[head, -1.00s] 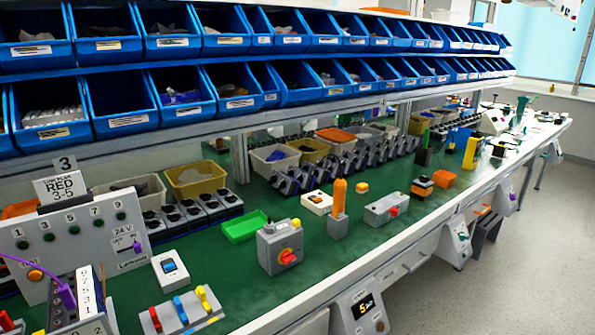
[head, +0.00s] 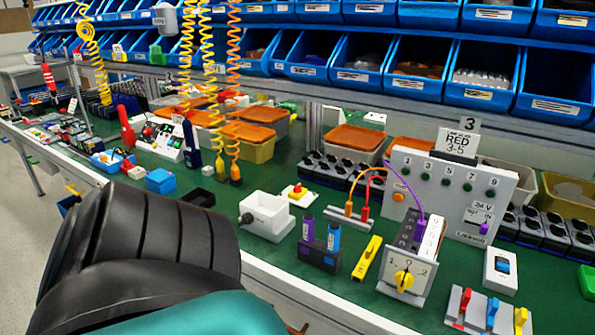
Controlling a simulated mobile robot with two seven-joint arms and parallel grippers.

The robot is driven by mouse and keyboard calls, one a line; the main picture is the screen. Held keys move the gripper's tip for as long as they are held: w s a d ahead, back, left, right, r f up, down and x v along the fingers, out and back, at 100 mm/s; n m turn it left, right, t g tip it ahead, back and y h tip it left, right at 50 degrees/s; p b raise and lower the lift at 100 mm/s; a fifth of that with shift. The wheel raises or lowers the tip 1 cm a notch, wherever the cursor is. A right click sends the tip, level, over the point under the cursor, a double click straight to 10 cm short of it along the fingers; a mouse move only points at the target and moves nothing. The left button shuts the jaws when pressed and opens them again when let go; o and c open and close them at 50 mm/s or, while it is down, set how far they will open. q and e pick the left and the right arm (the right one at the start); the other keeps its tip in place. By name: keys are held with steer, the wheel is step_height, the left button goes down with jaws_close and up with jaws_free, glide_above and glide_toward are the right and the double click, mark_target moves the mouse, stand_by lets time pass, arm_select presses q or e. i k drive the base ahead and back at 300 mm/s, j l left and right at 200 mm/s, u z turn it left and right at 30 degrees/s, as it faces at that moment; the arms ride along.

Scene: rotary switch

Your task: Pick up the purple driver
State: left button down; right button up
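A small dark purple holder (head: 317,257) stands on the green bench top in the middle of the head view. Two upright handles stick out of it. The left one is purple and looks like the purple driver (head: 308,228); the right one is a bluer handle (head: 333,237). The lower parts of both are hidden in the holder. Neither of my grippers shows. A thick dark link of my own arm fills the lower left and hides part of the bench edge.
Close to the holder are a white open box (head: 266,217) on the left, a yellow tool (head: 367,258) and a rotary switch box (head: 405,279) with a yellow knob on the right. A wired test panel (head: 450,196) stands behind. Coiled cords (head: 233,90) hang at left. Blue bins line the back.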

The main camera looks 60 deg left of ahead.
mark_target(307, 218)
steer(key=u, duration=1.95)
